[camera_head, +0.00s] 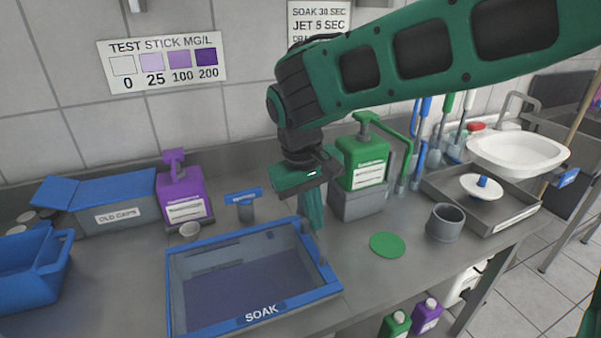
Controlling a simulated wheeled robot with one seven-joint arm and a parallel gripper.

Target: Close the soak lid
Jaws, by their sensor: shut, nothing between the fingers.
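The soak box (330,288) is a rectangular tub with a blue rim, labelled SOAK on its front edge, at the lower middle of the head view. Its dark, purplish inside shows through the frame. I cannot tell a separate lid panel from the rim, nor its angle. My gripper (314,226) points down at the box's right rear corner, with its green fingers shut and empty. A narrow grey-blue upright piece shows just below the fingers by the right rim. I cannot tell whether the fingers touch it.
A purple jug (181,196) and a grey OLD CAPS box with a blue lid (110,190) stand behind left. A blue bin (30,268) is at far left. A green jug (362,165), a green disc (387,245) and a grey cup (445,223) lie to the right.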

